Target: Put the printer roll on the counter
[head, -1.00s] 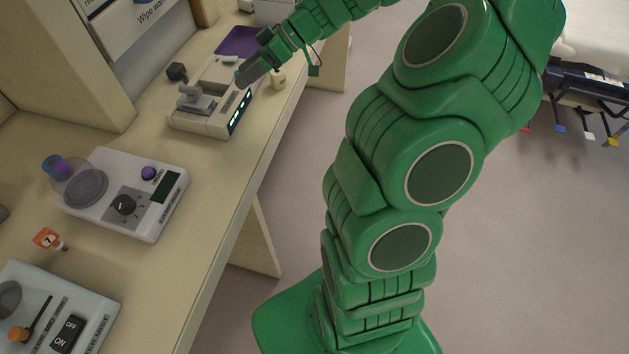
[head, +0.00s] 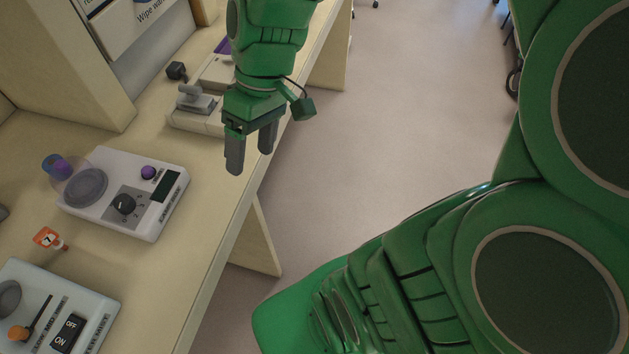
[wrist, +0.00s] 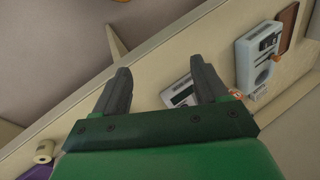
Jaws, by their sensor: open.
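A small cream roll with a dark hole (wrist: 43,152), which looks like the printer roll, shows at the lower left of the wrist view. It appears to stand on the beige counter (wrist: 150,62), near its edge. In the head view it is hidden behind my arm. My gripper (head: 251,158) points down with its two grey fingers apart and nothing between them. It is above the front edge of the counter (head: 208,215), between the purple-knob device and the printer-like device. In the wrist view the open fingers (wrist: 160,70) are well apart from the roll.
A white device with a purple knob (head: 130,190), a switch box (head: 60,310) and an orange tag (head: 47,238) are on the near counter. A beige device (head: 190,112) and a small black block (head: 177,71) are farther back. Open floor (head: 390,130) lies to the right.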

